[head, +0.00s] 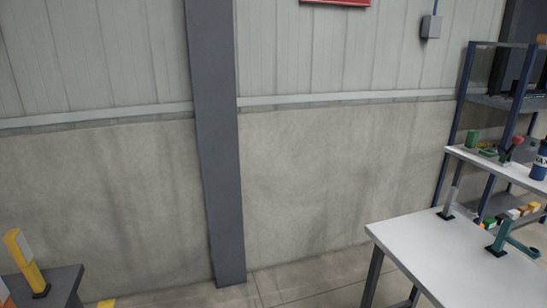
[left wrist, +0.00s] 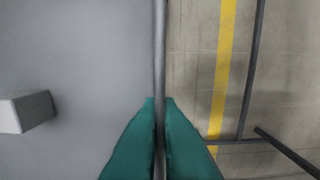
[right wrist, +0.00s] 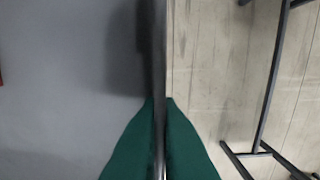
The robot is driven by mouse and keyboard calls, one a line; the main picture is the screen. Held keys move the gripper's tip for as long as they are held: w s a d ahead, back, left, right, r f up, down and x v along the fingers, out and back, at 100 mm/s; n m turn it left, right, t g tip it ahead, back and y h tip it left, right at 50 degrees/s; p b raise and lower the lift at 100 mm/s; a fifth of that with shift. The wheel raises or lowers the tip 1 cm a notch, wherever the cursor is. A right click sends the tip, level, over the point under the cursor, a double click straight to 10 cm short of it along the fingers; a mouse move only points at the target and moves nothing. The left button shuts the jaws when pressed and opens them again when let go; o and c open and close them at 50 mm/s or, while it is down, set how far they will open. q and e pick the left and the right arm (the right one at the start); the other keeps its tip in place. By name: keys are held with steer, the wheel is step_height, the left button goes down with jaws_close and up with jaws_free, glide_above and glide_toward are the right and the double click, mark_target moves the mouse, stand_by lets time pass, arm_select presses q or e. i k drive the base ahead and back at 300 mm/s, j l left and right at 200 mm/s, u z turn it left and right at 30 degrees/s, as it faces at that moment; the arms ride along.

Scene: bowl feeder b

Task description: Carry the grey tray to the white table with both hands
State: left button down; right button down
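The grey tray shows in both wrist views, its flat floor on the left and its thin wall running up the middle. My left gripper (left wrist: 160,105) has its green fingers on both sides of the tray wall (left wrist: 159,50), shut on it. My right gripper (right wrist: 160,105) is likewise shut on the tray wall (right wrist: 158,50). A pale grey block (left wrist: 27,112) lies in the tray in the left wrist view. The white table (head: 440,255) stands at the lower right of the head view. The head view shows neither the tray nor my grippers.
The white table bears a teal upright piece (head: 503,236) and a grey upright piece (head: 449,202). A shelf rack (head: 455,130) stands behind it. A dark table (head: 62,280) with a yellow piece (head: 22,258) is at lower left. Floor between the tables looks clear.

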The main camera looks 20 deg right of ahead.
mark_target(446, 262)
steer(key=i+u, duration=0.1)
steer(key=i, duration=1.05)
steer(key=i+j+z, duration=0.2)
steer(key=i, duration=0.75)
steer(key=l+z, duration=0.1)
steer(key=z, duration=2.45)
